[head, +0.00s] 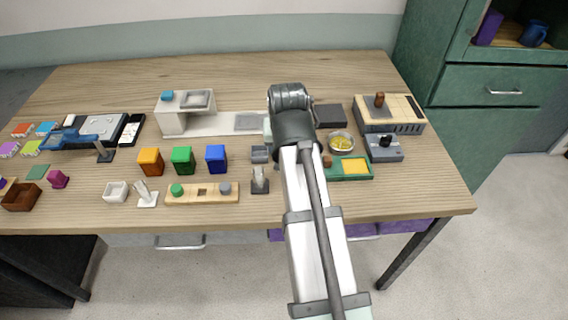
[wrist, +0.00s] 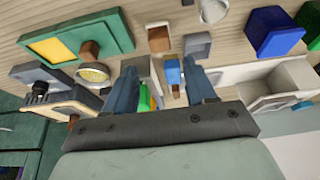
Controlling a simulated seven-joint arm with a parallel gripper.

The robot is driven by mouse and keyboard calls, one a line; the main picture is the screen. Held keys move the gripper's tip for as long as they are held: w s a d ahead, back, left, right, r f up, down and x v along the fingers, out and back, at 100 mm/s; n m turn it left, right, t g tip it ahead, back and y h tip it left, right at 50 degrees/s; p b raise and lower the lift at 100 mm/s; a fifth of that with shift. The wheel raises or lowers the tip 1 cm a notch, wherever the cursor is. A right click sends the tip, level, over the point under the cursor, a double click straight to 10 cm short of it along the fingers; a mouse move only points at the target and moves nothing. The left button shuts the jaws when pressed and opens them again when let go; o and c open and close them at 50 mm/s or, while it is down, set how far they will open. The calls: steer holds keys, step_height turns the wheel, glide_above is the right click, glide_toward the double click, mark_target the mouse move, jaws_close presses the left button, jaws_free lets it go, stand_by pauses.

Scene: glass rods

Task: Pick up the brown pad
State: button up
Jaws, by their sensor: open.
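I cannot tell for sure which thing is the brown pad. A small open-topped box with a brown face (wrist: 158,40) lies beyond my fingertips in the wrist view; my arm hides that spot in the head view. My gripper (wrist: 160,68) is open above the table. A blue block (wrist: 172,72) and a green item (wrist: 143,98) show between its fingers, with no grip on them visible.
Orange (head: 150,161), green (head: 183,159) and blue (head: 216,158) blocks stand left of my arm. A round yellow-filled dish (head: 341,142) and a grey device (head: 384,147) stand right. A white stand (head: 184,112) is at the back. The table's front right is clear.

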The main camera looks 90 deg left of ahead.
steer(key=shift+x, duration=5.75)
steer(key=c, duration=0.8)
steer(key=shift+r, duration=0.1)
step_height(320, 180, up, 10)
steer(key=shift+f, duration=0.1)
